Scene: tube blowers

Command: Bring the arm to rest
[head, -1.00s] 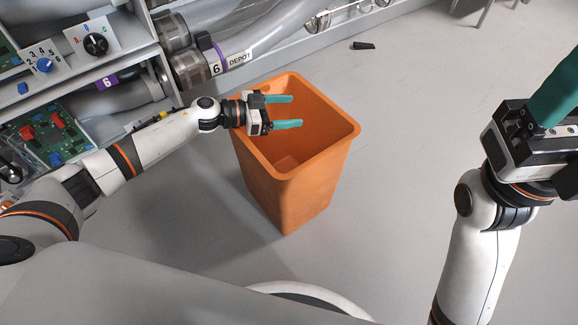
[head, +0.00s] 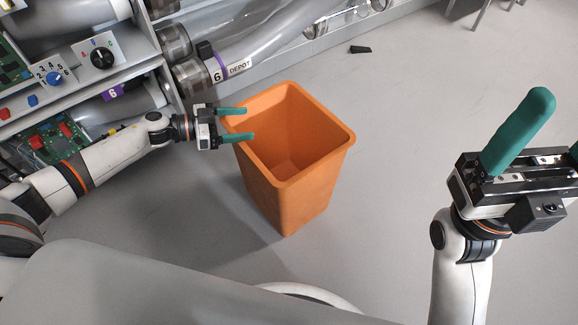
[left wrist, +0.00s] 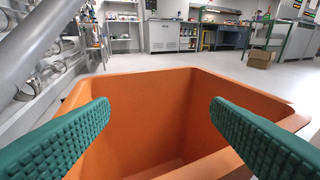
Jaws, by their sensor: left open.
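My left gripper (head: 249,123) is open with nothing between its teal fingers. Its fingertips reach just over the left rim of the orange bin (head: 300,195). In the left wrist view the two ridged fingers (left wrist: 160,106) stand wide apart, with the bin (left wrist: 150,88) open in front of them. The visible inside of the bin is empty. My right gripper (head: 548,122) is at the right edge of the head view, raised, with one teal finger pointing up and the other mostly cut off by the frame. Its fingers are apart, with nothing seen between them.
A rack with clear tubes (head: 270,42), a DEPOT label (head: 240,66), knob panels (head: 90,62) and circuit boards (head: 60,140) stands at the upper left, near my left arm. A small black object (head: 360,49) lies on the floor. The floor right of the bin is clear.

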